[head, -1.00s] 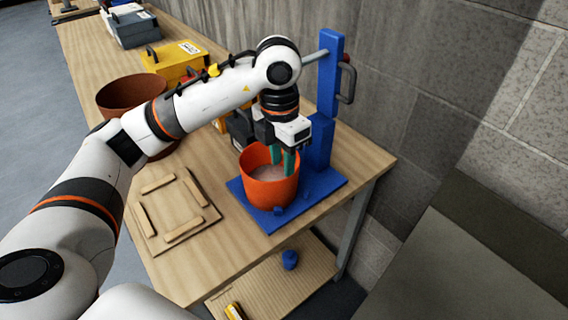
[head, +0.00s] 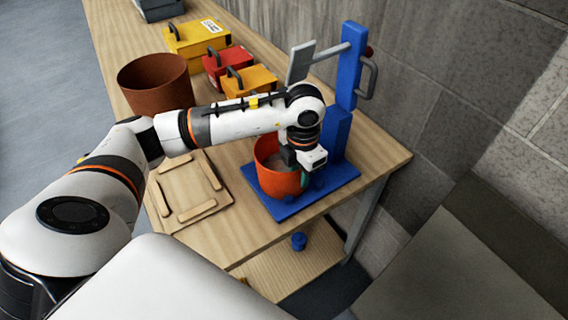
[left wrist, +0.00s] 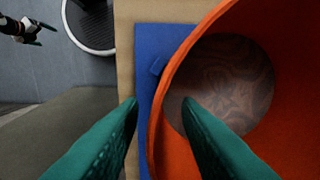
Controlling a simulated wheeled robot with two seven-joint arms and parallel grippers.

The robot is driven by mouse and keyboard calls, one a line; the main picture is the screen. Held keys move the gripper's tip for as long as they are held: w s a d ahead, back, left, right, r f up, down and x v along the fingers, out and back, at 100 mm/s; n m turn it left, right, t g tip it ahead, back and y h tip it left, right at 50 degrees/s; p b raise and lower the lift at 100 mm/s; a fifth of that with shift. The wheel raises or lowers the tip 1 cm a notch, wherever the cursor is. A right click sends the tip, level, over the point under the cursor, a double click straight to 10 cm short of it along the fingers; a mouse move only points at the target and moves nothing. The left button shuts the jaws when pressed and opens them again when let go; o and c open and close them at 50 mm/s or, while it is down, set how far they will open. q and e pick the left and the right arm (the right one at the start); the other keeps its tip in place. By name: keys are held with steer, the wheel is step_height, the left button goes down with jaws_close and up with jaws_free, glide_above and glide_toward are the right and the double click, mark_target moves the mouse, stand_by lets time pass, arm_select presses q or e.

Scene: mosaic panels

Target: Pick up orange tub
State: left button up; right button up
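The orange tub (head: 270,181) stands on the blue base plate (head: 335,184) of a blue stand on the workbench. My left gripper (head: 303,176) is at the tub's near right rim, partly hidden by its own wrist. In the left wrist view, its green fingers (left wrist: 160,104) are apart with the tub wall (left wrist: 157,128) between them. One finger is outside the tub and the other inside, with a gap to the wall. The tub has a brown, swirled surface inside. A dark gripper (left wrist: 28,30), seemingly my right one, shows small at the top left of the wrist view.
The blue post (head: 343,95) with a side arm rises behind the tub. A wooden frame (head: 189,190) and a brown pot (head: 157,84) are to the left. Yellow (head: 198,40) and red (head: 228,64) boxes stand further back. A blue piece (head: 299,241) lies on the lower shelf.

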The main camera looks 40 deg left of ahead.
arm_select(q)
steer(key=shift+f, duration=0.75)
jaws_close()
steer(key=shift+s+d+f, duration=0.1)
stand_by(0.8)
